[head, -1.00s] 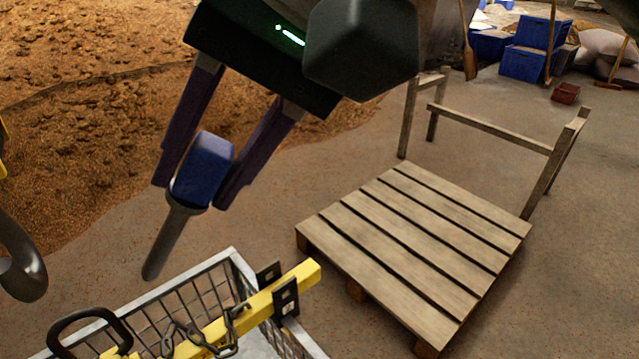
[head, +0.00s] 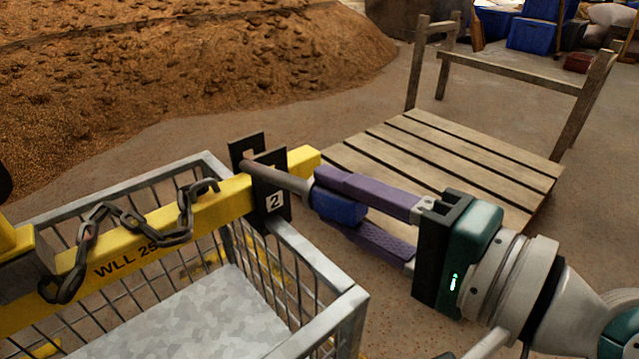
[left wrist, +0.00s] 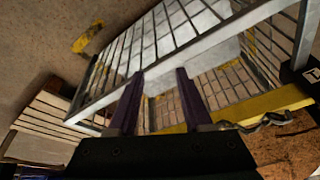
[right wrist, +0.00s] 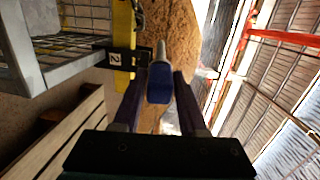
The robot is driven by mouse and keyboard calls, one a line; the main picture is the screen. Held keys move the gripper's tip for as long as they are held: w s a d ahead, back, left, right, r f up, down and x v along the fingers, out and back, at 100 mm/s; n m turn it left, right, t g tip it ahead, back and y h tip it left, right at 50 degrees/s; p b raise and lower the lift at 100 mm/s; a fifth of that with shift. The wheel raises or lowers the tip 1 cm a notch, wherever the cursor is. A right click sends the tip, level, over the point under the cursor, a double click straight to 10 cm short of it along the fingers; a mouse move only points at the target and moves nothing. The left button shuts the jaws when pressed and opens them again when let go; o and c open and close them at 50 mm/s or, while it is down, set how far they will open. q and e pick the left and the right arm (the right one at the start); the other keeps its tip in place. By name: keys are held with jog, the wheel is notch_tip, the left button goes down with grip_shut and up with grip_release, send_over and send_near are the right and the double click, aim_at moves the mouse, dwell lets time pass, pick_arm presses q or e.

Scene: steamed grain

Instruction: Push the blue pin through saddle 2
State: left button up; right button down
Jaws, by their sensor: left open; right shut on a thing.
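The blue pin has a blue grip (head: 338,208) and a grey shaft (head: 292,182). My right gripper (head: 318,198) is shut on the blue grip and holds the pin nearly level. Saddle 2 (head: 272,200) is a pair of dark plates on the yellow beam (head: 217,203), with a white "2" label. The shaft reaches the saddle near the top of its plates; whether it is in the hole or beside it I cannot tell. The right wrist view also shows the blue grip (right wrist: 159,84) and saddle 2 (right wrist: 122,58). My left gripper (left wrist: 160,77) is open and empty near the basket.
A metal basket (head: 325,270) stands under the beam. A dark chain (head: 130,222) hangs on the beam. A wooden pallet (head: 455,165) lies behind my right gripper, and a brown grain heap (head: 200,70) fills the back left. Bare floor lies between heap and pallet.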

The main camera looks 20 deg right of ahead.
jog(key=s+d+f+m+t+h+b, duration=0.25)
jog(key=d+f+b, duration=0.2)
jog(key=f, duration=0.35)
pick_arm(q)
notch_tip(320, 180, down, 10)
jog(key=b, duration=0.3)
jog(key=shift+b, duration=0.35)
pick_arm(e)
jog(key=a+x, duration=0.2)
jog(key=x, duration=1.5)
dwell(1.7)
pick_arm(q)
jog(key=shift+f, duration=0.15)
pick_arm(e)
jog(key=shift+w+a, duration=0.1)
jog(key=shift+w, duration=0.05)
pick_arm(q)
jog(key=shift+d, duration=0.1)
